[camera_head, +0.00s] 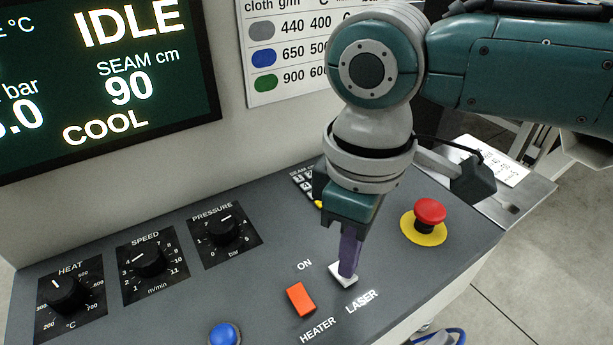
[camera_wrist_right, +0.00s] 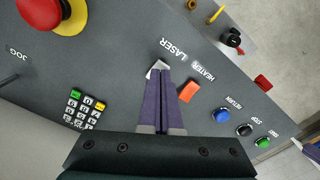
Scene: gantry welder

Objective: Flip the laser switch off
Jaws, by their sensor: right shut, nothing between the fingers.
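The laser switch (camera_head: 340,273) is a white rocker on the grey panel, beside the printed word LASER. My right gripper (camera_head: 348,272) is shut and empty, its purple fingers pointing down with the tips at the switch and covering part of it. In the right wrist view the white switch (camera_wrist_right: 157,68) shows just beyond the tips of the shut fingers (camera_wrist_right: 160,75). The tips seem to touch it or be very close; I cannot tell which. How the rocker is tilted is hard to see. My left gripper is not in view.
The red heater switch (camera_head: 300,299) is close beside the laser switch. A red emergency button (camera_head: 430,212) on a yellow disc stands to the right. A blue button (camera_head: 224,334) and black dials (camera_head: 149,262) are to the left. A screen (camera_head: 100,70) reads IDLE and COOL.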

